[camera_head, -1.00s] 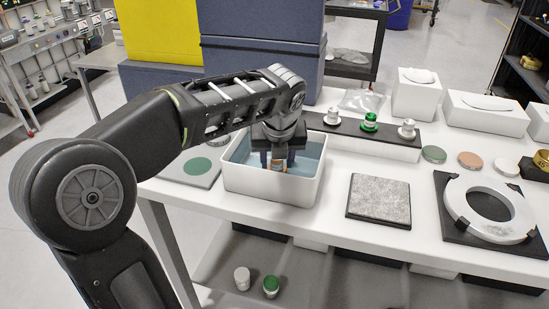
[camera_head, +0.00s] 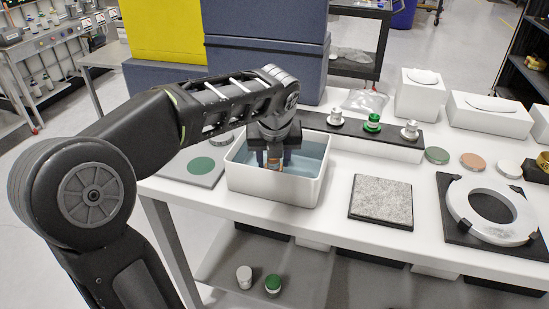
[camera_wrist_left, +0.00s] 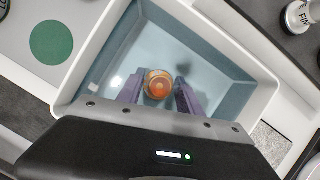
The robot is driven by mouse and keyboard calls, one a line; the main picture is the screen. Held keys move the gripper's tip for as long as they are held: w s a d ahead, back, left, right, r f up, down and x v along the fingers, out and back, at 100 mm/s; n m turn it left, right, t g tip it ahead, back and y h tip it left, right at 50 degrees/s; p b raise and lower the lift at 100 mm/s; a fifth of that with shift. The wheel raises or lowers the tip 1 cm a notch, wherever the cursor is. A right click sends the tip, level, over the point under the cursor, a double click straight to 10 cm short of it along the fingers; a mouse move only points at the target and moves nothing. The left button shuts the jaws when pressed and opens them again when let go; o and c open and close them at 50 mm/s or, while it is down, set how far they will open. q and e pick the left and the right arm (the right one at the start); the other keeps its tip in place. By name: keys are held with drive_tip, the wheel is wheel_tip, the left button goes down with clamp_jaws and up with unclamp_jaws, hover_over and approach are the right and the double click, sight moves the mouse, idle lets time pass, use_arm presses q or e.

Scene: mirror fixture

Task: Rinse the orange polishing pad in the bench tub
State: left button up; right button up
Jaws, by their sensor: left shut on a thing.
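The bench tub (camera_head: 272,187) is a white open box with bluish inner walls, standing on the white bench. My left gripper (camera_head: 272,160) reaches down into it. In the left wrist view, my left gripper (camera_wrist_left: 160,95) has its two purple-grey fingers either side of a small round piece with an orange top, the orange polishing pad (camera_wrist_left: 158,86). It is shut on this piece, inside the tub's walls. In the head view only a bit of the orange-brown piece (camera_head: 273,166) shows between the fingers. Whether it touches the tub floor I cannot tell. My right gripper is not in view.
A dark rack with a green-banded holder (camera_head: 372,123) and two silver ones stands behind the tub. A grey textured mat (camera_head: 381,201) and a white ring (camera_head: 492,212) lie to the right. A green disc (camera_head: 201,165) lies left of the tub.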

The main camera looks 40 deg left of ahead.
use_arm(q)
drive_tip(key=shift+w+d, duration=0.1)
drive_tip(key=shift+d, duration=0.05)
drive_tip(key=shift+w+d, duration=0.2)
drive_tip(key=shift+d, duration=0.4)
drive_tip(key=shift+r+p, duration=0.1)
drive_tip(key=shift+p, duration=0.2)
wheel_tip(320, 180, up, 10)
drive_tip(key=p, duration=0.9)
drive_tip(key=shift+p, duration=0.35)
idle(0.8)
wheel_tip(320, 180, up, 4)
drive_tip(key=p, duration=0.4)
idle(0.6)
